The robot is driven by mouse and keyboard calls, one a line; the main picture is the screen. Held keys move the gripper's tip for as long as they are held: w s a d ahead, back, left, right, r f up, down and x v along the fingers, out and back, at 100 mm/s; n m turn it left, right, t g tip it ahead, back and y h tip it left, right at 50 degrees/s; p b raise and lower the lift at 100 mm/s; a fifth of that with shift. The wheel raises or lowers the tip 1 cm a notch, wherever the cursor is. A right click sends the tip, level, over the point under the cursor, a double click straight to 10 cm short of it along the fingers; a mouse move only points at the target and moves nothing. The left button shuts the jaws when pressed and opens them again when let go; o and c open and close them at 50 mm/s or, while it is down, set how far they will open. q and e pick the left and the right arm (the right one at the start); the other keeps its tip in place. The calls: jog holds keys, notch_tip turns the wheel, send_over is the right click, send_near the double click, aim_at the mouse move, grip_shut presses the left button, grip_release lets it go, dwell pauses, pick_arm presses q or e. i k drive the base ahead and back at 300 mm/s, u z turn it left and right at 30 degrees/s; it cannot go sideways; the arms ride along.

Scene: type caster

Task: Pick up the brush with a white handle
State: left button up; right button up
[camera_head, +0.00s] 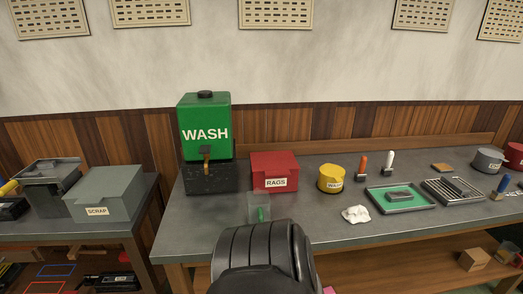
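The brush with a white handle (387,160) stands upright toward the back of the grey workbench (320,214), right of centre. Its handle points up and its dark head is down on the bench top. A similar brush with an orange handle (363,163) stands just to its left. Another with a blue handle (502,185) stands at the far right. A black rounded part of my own body rises at the bottom centre, well apart from the white-handled brush. I see neither gripper's fingers.
A yellow tub (331,179), crumpled white rag (355,214), green tray (402,207) and slatted metal tray (450,198) lie around the brushes. A red RAGS box (275,165), green WASH tank (205,112) and clear container (259,202) are left. The bench's front strip is clear.

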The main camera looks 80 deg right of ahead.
aim_at(387, 170)
jog(key=z, duration=4.2)
